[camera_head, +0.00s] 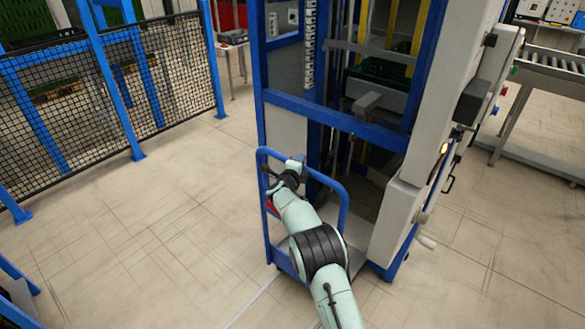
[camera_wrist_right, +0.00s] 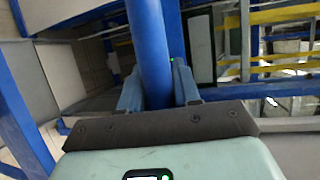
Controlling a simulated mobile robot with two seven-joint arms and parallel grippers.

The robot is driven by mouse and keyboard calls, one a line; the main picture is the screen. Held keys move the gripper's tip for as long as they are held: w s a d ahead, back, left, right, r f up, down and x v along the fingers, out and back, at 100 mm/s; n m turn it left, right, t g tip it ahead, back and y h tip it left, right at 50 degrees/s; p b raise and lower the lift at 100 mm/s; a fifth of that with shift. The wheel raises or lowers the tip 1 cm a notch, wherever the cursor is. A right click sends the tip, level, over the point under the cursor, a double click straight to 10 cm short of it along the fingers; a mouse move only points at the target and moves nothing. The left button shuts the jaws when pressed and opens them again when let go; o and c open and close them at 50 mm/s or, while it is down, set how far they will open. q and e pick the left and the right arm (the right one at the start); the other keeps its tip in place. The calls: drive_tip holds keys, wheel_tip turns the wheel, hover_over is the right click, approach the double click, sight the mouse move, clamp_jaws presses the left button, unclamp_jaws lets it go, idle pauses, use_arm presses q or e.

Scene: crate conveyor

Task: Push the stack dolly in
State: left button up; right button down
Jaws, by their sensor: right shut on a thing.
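The stack dolly has a blue tubular handle (camera_head: 264,195) and a low grey platform (camera_head: 356,232). It stands upright on the floor at the front opening of the tall blue-framed machine (camera_head: 335,122). How far its platform reaches inside is hidden by my arm and the frame. My right gripper (camera_head: 297,160) is at the handle's top bar, left of its middle. In the right wrist view the blue handle tube (camera_wrist_right: 150,45) runs between the two fingers of my right gripper (camera_wrist_right: 158,88), which are shut on it. My left gripper is not in view.
A black mesh fence with blue posts (camera_head: 95,95) stands at the left. A light grey cabinet (camera_head: 415,170) borders the opening's right side. A roller conveyor (camera_head: 550,60) is at the upper right. The tiled floor left of the dolly is clear.

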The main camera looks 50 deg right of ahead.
drive_tip(key=shift+d+r, duration=0.2)
drive_tip(key=shift+r, duration=0.05)
drive_tip(key=shift+s, duration=0.1)
drive_tip(key=c, duration=1.1)
unclamp_jaws()
drive_tip(key=shift+o, duration=1.1)
drive_tip(key=shift+d, duration=0.1)
drive_tip(key=shift+f, duration=0.15)
drive_tip(key=b+v, duration=0.2)
drive_tip(key=v, duration=1.1)
